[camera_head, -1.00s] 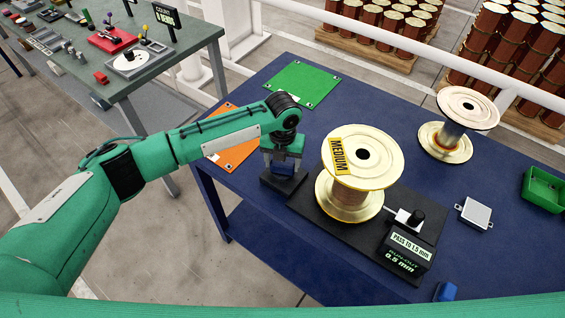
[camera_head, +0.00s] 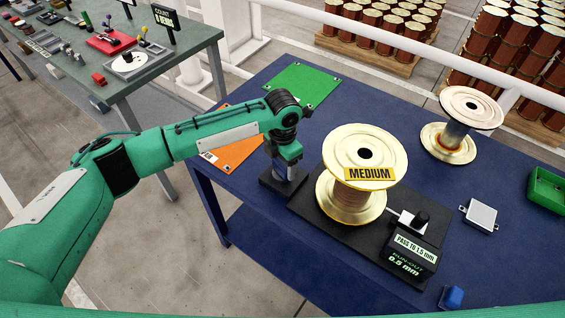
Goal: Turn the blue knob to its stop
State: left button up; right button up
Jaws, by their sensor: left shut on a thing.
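My left gripper (camera_head: 287,172) points down at the left end of the black base and is shut on the blue knob, which it and my wrist almost wholly hide. The knob sits on a small dark block (camera_head: 270,184) to the left of the spool. A large pale gold spool (camera_head: 352,206) stands upright on the base, its yellow MEDIUM label (camera_head: 369,174) facing the front. A readout box (camera_head: 409,258) at the base's front right shows "PASS TO 1.5 mm" and "RUN-OUT 0.5 mm". My right gripper is out of view.
A second spool (camera_head: 447,143) stands at the back right. A white square piece (camera_head: 481,215), a green bin (camera_head: 547,187) and a blue block (camera_head: 451,297) lie to the right. Green (camera_head: 303,83) and orange (camera_head: 236,153) mats lie at the left of the blue table.

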aim_at(282, 164)
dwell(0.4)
pick_arm(q)
jog(key=o, duration=1)
notch_tip(282, 164, up, 14)
jog(key=b, duration=0.3)
jog(key=shift+f+b, duration=0.1)
jog(key=shift+b, duration=0.25)
